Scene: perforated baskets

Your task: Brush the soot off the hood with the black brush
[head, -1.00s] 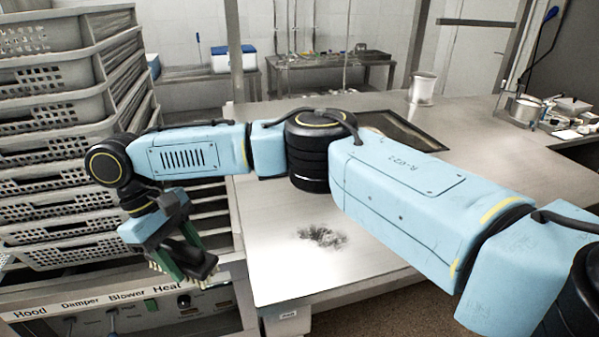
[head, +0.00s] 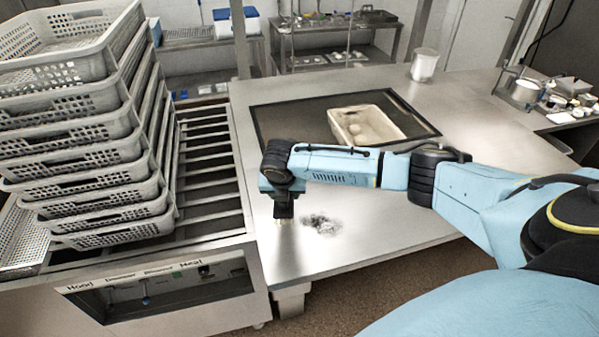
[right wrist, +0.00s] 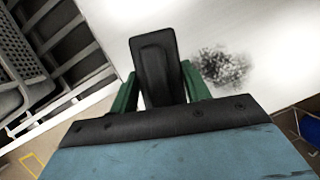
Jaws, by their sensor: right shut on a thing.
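A dark, speckled soot patch (head: 321,224) lies on the pale steel surface (head: 380,215), near its left front edge. It also shows in the right wrist view (right wrist: 221,67). My right gripper (head: 284,207) points down just left of the soot. Its green fingers (right wrist: 160,92) are shut on the black brush (right wrist: 154,62), whose dark, flat body shows between them. The brush's lower end is too small in the head view to tell whether it touches the surface. The brush appears beside the soot, not over it. My left gripper is out of view.
Stacked perforated baskets (head: 85,150) stand at left on a slatted conveyor. A control panel (head: 160,290) labelled Hood, Damper, Blower and Heat is below. Behind my arm, a dark recess (head: 290,125) holds a cream tray (head: 342,127). A white bucket (head: 424,66) stands farther back.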

